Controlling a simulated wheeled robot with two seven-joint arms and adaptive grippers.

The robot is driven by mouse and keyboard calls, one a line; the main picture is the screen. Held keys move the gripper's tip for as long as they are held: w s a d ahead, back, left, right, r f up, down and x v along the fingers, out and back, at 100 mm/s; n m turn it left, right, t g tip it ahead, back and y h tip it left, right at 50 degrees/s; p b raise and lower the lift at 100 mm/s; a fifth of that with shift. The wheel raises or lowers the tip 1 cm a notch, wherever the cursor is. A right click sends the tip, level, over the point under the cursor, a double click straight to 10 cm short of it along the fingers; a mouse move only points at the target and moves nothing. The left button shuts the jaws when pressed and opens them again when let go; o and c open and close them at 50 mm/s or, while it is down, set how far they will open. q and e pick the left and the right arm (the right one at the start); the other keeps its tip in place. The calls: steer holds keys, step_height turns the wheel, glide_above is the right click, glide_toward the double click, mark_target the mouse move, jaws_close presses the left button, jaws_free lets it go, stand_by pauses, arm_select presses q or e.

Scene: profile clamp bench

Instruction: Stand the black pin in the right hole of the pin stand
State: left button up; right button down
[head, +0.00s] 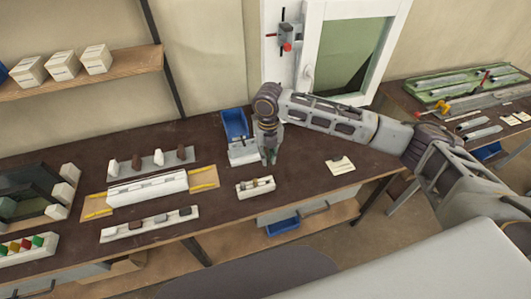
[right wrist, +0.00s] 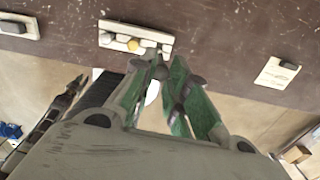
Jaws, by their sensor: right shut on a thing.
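My right gripper (head: 269,158) points down over the middle of the bench, beside a white block (head: 243,153) and above and behind a small white tray (head: 255,187). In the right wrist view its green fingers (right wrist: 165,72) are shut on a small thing. That thing is mostly hidden between the fingertips, and I cannot make out its colour or whether it is the black pin. The white tray (right wrist: 135,38) bears small grey, yellow and white pieces. I cannot tell for sure which white piece is the pin stand, and its holes are not clear.
A blue bin (head: 234,124) stands behind the white block. A cream card (head: 341,167) with a small dark piece lies to the right. A rack with brown and white pegs (head: 150,163) and a long white profile (head: 147,188) stand left. Dark bench top is free between tray and card.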

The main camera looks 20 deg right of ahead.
steer(key=shift+s+n, duration=0.3)
arm_select(q)
steer(key=shift+s+d, duration=0.1)
steer(key=shift+s, duration=0.3)
steer(key=shift+w, duration=0.15)
arm_select(e)
steer(key=shift+w+f, duration=0.1)
arm_select(q)
steer(key=shift+f, duration=0.1)
arm_select(e)
steer(key=shift+f, duration=0.15)
